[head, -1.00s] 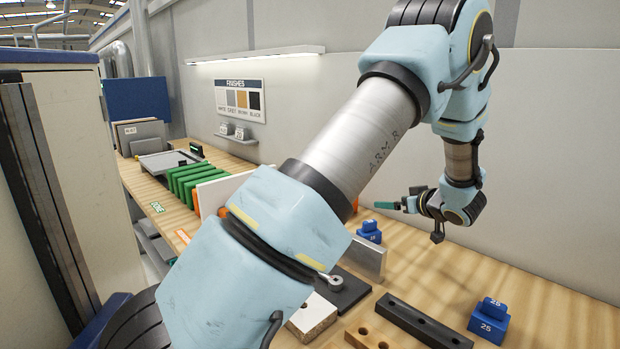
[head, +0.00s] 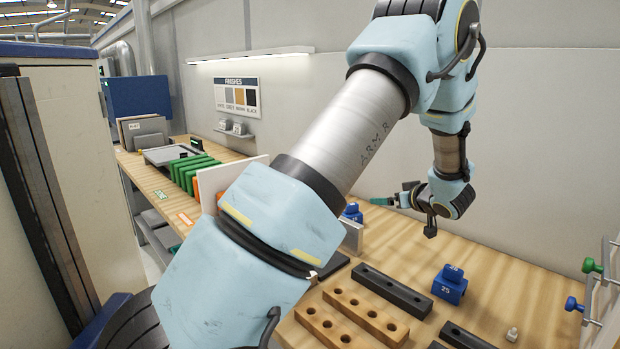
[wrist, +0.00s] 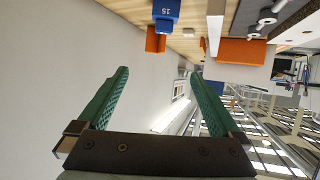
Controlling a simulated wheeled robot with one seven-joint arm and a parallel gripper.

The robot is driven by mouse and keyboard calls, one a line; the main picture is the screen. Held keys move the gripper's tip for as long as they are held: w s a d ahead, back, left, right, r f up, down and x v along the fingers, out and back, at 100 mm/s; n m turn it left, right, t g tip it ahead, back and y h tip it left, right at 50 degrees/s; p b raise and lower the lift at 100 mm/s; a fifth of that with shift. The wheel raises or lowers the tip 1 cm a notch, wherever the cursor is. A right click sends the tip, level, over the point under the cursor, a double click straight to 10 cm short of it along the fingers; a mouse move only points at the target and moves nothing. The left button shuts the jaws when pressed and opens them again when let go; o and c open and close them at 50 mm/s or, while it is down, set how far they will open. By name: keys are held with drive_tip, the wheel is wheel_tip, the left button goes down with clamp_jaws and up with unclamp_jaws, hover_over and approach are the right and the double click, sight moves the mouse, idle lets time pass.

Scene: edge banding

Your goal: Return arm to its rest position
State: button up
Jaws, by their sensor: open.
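My arm reaches from the lower left up across the head view and bends down at the right. My gripper (head: 385,201) is at its end, above the back of the wooden bench (head: 490,262) near the wall, pointing left. In the wrist view the two green fingers (wrist: 157,100) stand wide apart with nothing between them. The fingers are apart from the bench and from the blue block marked 15 (wrist: 167,10), which shows beyond them in the wrist view. My arm hides part of the bench in the head view.
A blue block marked 25 (head: 449,287), a wooden block with holes (head: 350,315) and a dark bar with holes (head: 392,291) lie on the bench. Green panels (head: 195,173) stand further left. A rack with green and blue knobs (head: 600,290) stands at the right edge. The bench's back right is clear.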

drive_tip(key=s+a+f+m+g+h+b, duration=0.1)
drive_tip(key=a+m+g+h+b, duration=0.15)
drive_tip(key=a, duration=0.25)
drive_tip(key=s+a+f+m+g+h+b, duration=0.1)
drive_tip(key=s+a+f+h+b, duration=0.15)
drive_tip(key=a, duration=0.35)
drive_tip(key=s+a+f+g+b, duration=0.2)
drive_tip(key=s+a+f+g, duration=0.1)
drive_tip(key=s+a, duration=0.6)
drive_tip(key=s+a+f+m+g+b, duration=0.1)
drive_tip(key=s+a+f+g+b, duration=0.1)
drive_tip(key=s+a, duration=0.7)
drive_tip(key=s+f+g, duration=0.1)
drive_tip(key=s+g, duration=0.1)
drive_tip(key=s, duration=0.2)
drive_tip(key=shift+y, duration=0.4)
drive_tip(key=shift+s+d+m+g, duration=0.1)
drive_tip(key=shift+m+g, duration=0.15)
